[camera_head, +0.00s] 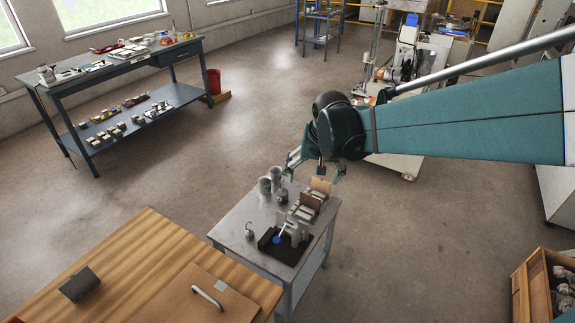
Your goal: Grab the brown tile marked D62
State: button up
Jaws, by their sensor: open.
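Two brown tiles stand upright near the right edge of the small metal table (238,217): a farther brown tile (321,185) and a nearer brown tile (310,201). Paler pieces sit close against them. The markings are too small to read, so I cannot tell which tile is D62. My gripper (314,176) is open, with its fingers spread apart over the back part of the small table. It appears above and around the farther tile's area, and I see nothing held in it. I cannot tell its exact height or whether it touches anything.
Grey metal cylinders (265,187) stand left of the tiles. A black tray with a pale device (291,234) is at the table's front. A wooden table (160,245) is at the lower left, a dark workbench (120,60) at the back left. Open floor lies between.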

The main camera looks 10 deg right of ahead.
jog(key=w+d+f+m+g+p, duration=0.2)
jog(key=w+d+f+p, duration=0.1)
jog(key=w+f, duration=0.85)
jog(key=m+g+p, duration=0.2)
jog(key=m, duration=0.1)
send_over(310, 205)
jog(key=f, duration=1.4)
jog(key=shift+w+d+f, duration=0.1)
jog(key=shift+w+f, duration=0.2)
jog(key=shift+f, duration=0.4)
jog(key=shift+f+b, duration=0.4)
jog(key=shift+f, duration=0.9)
jog(key=shift+f+b, duration=0.7)
jog(key=shift+f, duration=1.9)
jog(key=c, duration=1.1)
